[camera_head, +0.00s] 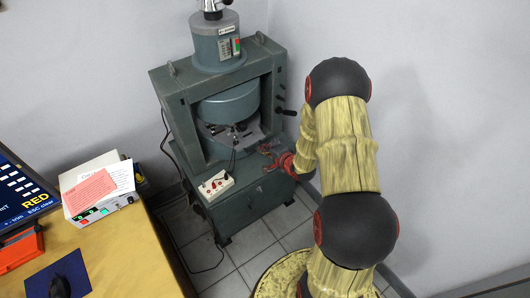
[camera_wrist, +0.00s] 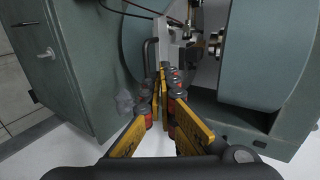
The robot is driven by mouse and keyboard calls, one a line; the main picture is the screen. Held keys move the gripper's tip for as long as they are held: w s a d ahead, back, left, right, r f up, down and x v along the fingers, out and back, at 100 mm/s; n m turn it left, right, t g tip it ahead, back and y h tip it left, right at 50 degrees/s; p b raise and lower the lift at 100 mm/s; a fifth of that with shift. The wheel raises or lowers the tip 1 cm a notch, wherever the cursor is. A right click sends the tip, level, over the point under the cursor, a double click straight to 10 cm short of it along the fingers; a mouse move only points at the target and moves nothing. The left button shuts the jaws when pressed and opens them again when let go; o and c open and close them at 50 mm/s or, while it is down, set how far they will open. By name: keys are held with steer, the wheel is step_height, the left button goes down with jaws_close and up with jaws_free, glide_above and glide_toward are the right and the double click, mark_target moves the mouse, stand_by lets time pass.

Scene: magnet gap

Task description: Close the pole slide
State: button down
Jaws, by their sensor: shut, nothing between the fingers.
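The grey-green magnet (camera_head: 228,105) stands against the wall in the head view, with a round upper pole (camera_head: 228,103) above a gap. In the wrist view a large round pole face (camera_wrist: 262,50) fills the right side. A light metal piece (camera_wrist: 172,52), which may be part of the pole slide, lies in the gap, with a dark curved handle (camera_wrist: 148,55) beside it. My gripper (camera_wrist: 166,75) has its yellow fingers together and empty, with the tips close to this metal piece; contact cannot be told. In the head view my gripper (camera_head: 270,150) is at the gap's front right.
A white control box (camera_head: 216,185) with a cable sits on the magnet's lower ledge. Dark knobs (camera_head: 287,112) stick out on the frame's right. A desk (camera_head: 130,255) with a screen and an instrument (camera_head: 98,190) stands at left. Tiled floor lies between.

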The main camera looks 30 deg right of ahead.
mark_target(247, 134)
steer(key=b+x, duration=0.1)
steer(key=x, duration=0.2)
steer(key=r+b+x, duration=0.1)
steer(key=x, duration=0.3)
steer(key=shift+w+f, duration=0.2)
steer(key=shift+w, duration=0.25)
steer(key=shift+w+b, duration=0.45)
steer(key=shift+w, duration=0.2)
steer(key=shift+w+r, duration=0.1)
steer(key=shift+w, duration=0.05)
steer(key=shift+w+r, duration=0.1)
steer(key=shift+w, duration=0.15)
steer(key=shift+w+a+p, duration=0.1)
steer(key=shift+w+p, duration=1)
steer(key=shift+w, duration=1.3)
